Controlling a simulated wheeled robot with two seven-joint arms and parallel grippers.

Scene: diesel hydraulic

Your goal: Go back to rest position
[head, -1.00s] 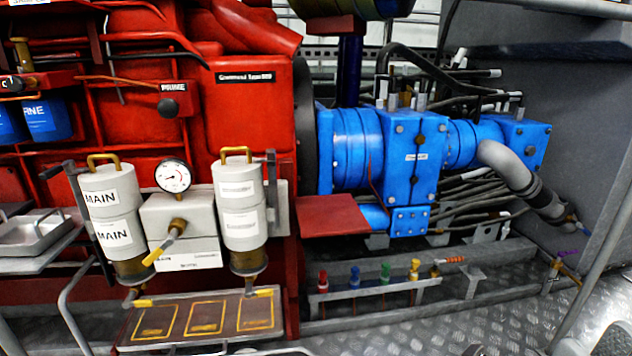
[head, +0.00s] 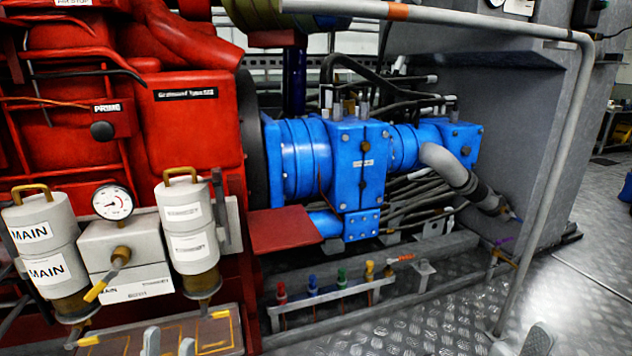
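My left gripper (head: 168,345) shows only as two grey fingertips at the bottom edge, in front of the tray with yellow-outlined panels (head: 132,346). The fingertips stand apart with nothing seen between them. My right gripper (head: 520,344) shows as grey fingertips at the bottom right, over the metal floor. They also look apart and empty. The rest of both grippers and arms is cut off by the frame.
A red engine (head: 195,125) with white MAIN filter canisters (head: 45,245) and a gauge (head: 113,202) stands at left. A blue hydraulic pump (head: 357,165) is in the middle. A grey handrail (head: 555,170) rises at right. Open chequered floor (head: 590,290) lies beyond it.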

